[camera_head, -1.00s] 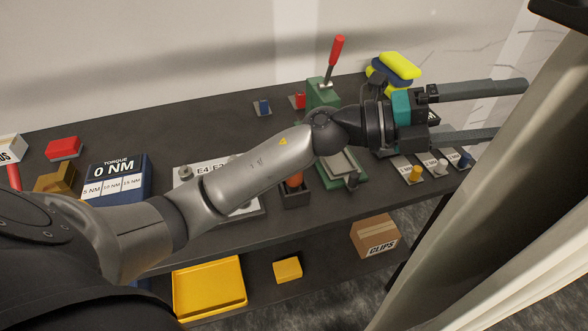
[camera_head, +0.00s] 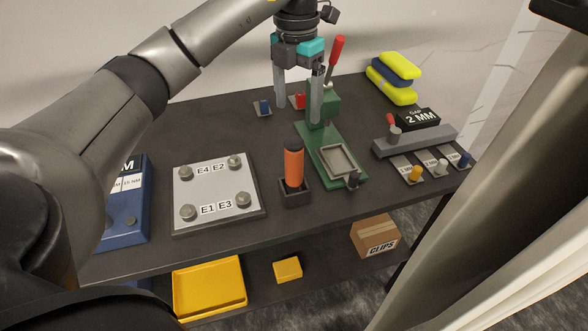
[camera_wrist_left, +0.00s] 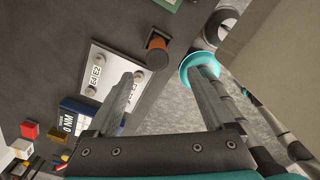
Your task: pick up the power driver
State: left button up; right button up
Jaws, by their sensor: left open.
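The power driver (camera_head: 294,166) appears to be the upright orange and black tool. It stands in a small black holder (camera_head: 296,198) near the front edge of the bench. In the left wrist view its orange body (camera_wrist_left: 158,46) shows ahead of the fingers. My left gripper (camera_head: 298,112) is open and empty, its fingers pointing down. In the head view it appears above and behind the driver, over the green press, and apart from the driver. The left wrist view shows both fingers (camera_wrist_left: 160,77) spread with nothing between them. My right gripper is not in view.
A green press (camera_head: 325,150) with a red lever stands right of the driver. A grey plate (camera_head: 217,200) with several studs lies left of it. A blue torque box (camera_head: 125,215) is further left. Grey rail (camera_head: 430,141) and gauges are at right. Yellow tray (camera_head: 208,288) lies below.

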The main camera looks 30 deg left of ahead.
aim_at(295, 140)
pick_arm(q)
jog(key=shift+s+a+f, duration=0.1)
jog(key=shift+a+f, duration=0.05)
jog(key=shift+a, duration=0.1)
notch_tip(295, 140, down, 10)
jog(key=shift+r, duration=0.2)
jog(key=shift+s+f+p, duration=0.1)
jog(key=shift+f+p, duration=0.35)
jog(key=shift+f, duration=2.2)
jog(key=shift+c, duration=0.4)
jog(key=shift+r, duration=0.1)
grip_shut()
